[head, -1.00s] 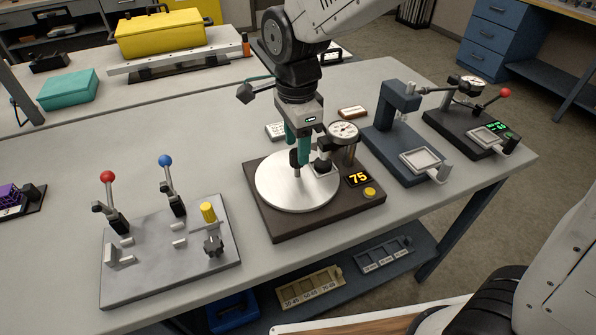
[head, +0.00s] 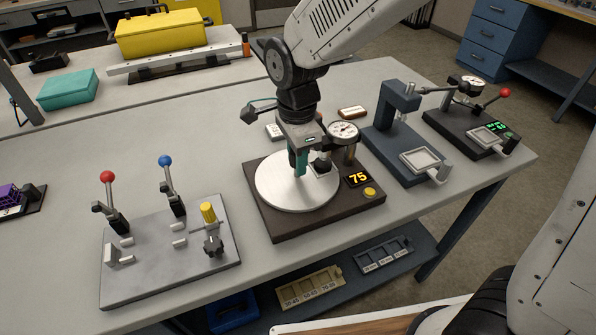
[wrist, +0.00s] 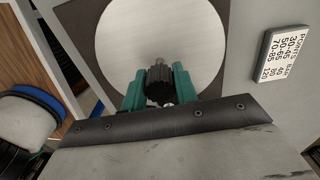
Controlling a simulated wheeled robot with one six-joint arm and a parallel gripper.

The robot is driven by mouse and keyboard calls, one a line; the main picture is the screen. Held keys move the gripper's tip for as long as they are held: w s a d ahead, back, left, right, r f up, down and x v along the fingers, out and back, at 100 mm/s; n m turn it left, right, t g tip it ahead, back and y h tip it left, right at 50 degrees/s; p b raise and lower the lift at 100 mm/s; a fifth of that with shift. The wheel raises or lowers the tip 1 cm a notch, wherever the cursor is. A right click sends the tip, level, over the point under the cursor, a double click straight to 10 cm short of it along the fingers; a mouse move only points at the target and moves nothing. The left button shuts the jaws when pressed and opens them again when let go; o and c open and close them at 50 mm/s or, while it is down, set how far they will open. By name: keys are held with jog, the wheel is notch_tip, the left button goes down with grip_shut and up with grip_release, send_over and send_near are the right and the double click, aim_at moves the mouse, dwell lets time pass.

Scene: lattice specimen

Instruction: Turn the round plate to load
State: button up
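The round plate (head: 275,198) is a flat silvery disc on a dark brown base (head: 283,229). It also shows in the wrist view (wrist: 120,45). A ribbed black knob (wrist: 159,88) stands over the plate between my teal fingers in the wrist view. My gripper (head: 299,172) is low over the plate, and its fingers meet both sides of the knob. The gripper hides most of the knob in the head view. A dial gauge (head: 343,131) stands behind the plate. A display (head: 358,179) reads 75 beside a yellow button (head: 370,192). No load mark on the plate is legible.
A lever panel (head: 165,265) with red, blue and yellow knobs stands on the left. A blue press-like stand (head: 397,110) with a square tray is on the right. A printed points card (wrist: 285,57) lies near the base. Open bench lies behind the lever panel.

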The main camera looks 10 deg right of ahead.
jog(key=m, duration=0.6)
jog(key=shift+m, duration=0.3)
jog(key=m, duration=0.6)
jog(key=o, duration=0.8)
jog(key=shift+o, duration=0.2)
jog(key=shift+r, duration=2.75)
